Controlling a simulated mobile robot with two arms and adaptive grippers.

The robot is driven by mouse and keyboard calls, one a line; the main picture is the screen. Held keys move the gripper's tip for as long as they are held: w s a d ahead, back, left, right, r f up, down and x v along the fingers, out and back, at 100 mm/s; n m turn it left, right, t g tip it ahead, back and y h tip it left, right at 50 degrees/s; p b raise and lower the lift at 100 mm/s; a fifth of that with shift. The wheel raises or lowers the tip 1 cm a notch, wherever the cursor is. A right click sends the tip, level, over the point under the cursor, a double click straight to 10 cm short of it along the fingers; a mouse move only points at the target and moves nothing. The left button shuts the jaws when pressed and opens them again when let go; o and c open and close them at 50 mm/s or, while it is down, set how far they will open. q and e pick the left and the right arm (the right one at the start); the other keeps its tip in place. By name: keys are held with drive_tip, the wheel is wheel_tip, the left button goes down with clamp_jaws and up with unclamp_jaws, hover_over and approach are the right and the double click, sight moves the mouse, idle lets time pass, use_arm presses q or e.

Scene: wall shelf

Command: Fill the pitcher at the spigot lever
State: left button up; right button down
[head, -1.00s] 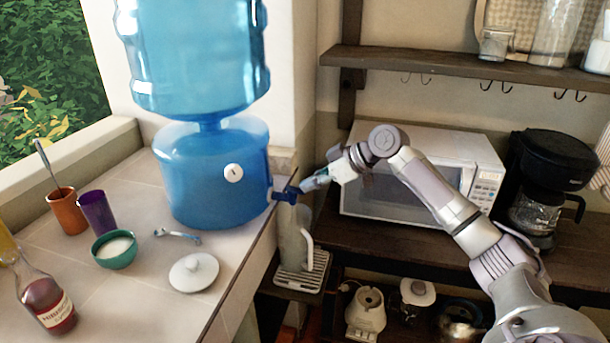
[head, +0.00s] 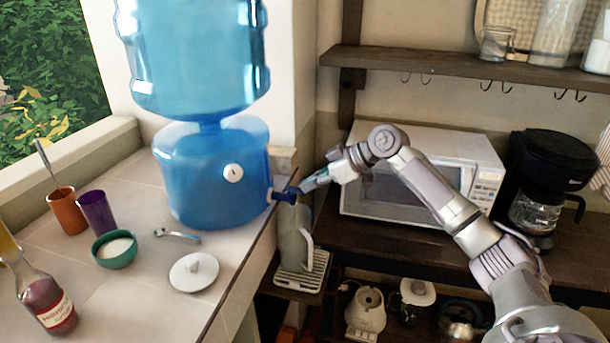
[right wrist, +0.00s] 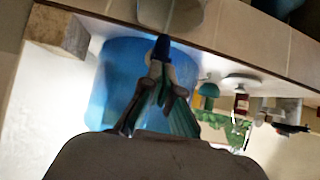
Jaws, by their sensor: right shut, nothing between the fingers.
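The blue water dispenser (head: 205,175) stands on the tiled counter with a large bottle on top. Its dark blue spigot lever (head: 284,196) sticks out to the right, past the counter edge. The grey pitcher (head: 293,245) stands upright under the spigot on a slatted drip tray (head: 305,276), its handle to the right. My right gripper (head: 306,186) is shut and empty, its fingertips at the spigot lever. In the right wrist view the closed fingertips (right wrist: 159,70) meet the blue spigot (right wrist: 161,48); contact is hard to judge. Water inside the pitcher cannot be seen. My left gripper is out of view.
The counter holds a white lid (head: 194,272), a teal bowl (head: 115,250), a spoon (head: 178,236), cups and a syrup bottle (head: 46,297). A microwave (head: 420,180) and a coffee maker (head: 545,190) stand on the shelf behind my right arm.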

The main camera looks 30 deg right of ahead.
idle(0.8)
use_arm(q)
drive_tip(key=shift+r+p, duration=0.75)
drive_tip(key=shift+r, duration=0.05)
use_arm(e)
drive_tip(key=shift+r, duration=0.8)
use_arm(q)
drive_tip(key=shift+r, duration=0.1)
use_arm(e)
drive_tip(key=shift+r, duration=0.1)
drive_tip(key=r+p, duration=0.2)
drive_tip(key=p, duration=0.1)
drive_tip(key=a+r+p, duration=0.1)
drive_tip(key=r, duration=0.1)
drive_tip(key=shift+w, duration=0.4)
use_arm(q)
drive_tip(key=b, duration=0.1)
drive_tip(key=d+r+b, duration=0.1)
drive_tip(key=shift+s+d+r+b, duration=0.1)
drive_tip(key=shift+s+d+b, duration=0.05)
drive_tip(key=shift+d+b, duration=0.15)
use_arm(e)
drive_tip(key=s+d+r, duration=0.3)
drive_tip(key=r, duration=0.5)
drive_tip(key=shift+s+d+r, duration=0.2)
drive_tip(key=shift+s+d, duration=0.05)
drive_tip(key=shift+s, duration=0.1)
drive_tip(key=shift+f, duration=0.1)
